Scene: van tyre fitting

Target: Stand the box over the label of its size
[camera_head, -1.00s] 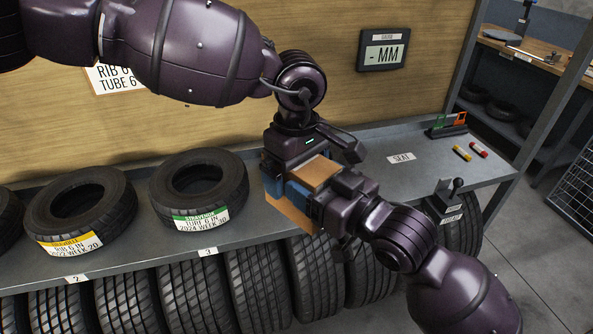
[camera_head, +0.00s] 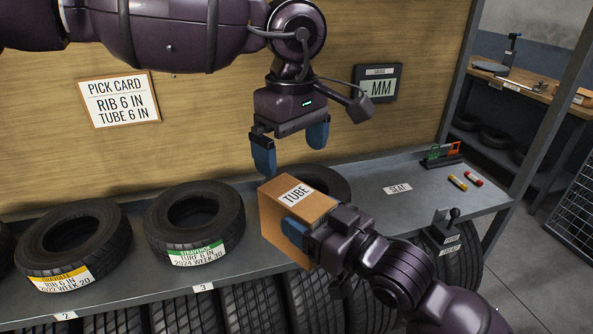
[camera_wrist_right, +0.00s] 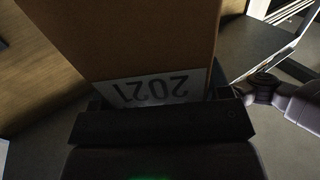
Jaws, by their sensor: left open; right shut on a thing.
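A brown cardboard box (camera_head: 285,225) with a white TUBE label (camera_head: 295,194) on top is held over the front part of the shelf. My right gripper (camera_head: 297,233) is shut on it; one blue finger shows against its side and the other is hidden. In the right wrist view the box (camera_wrist_right: 130,40) fills the upper middle, with an upside-down label reading 2021 (camera_wrist_right: 155,89). My left gripper (camera_head: 290,148) is open and empty above the box, apart from it. Small labels 2 (camera_head: 66,316) and 3 (camera_head: 203,287) sit on the shelf edge. No size label shows under the box.
A RIB tyre (camera_head: 70,240) and a TURF tyre (camera_head: 195,222) lie on the shelf (camera_head: 385,215); another tyre (camera_head: 328,185) is partly behind the box. A SEAT label (camera_head: 398,189) lies on clear shelf at right. A pick card (camera_head: 120,99) reads RIB 6 IN, TUBE 6 IN.

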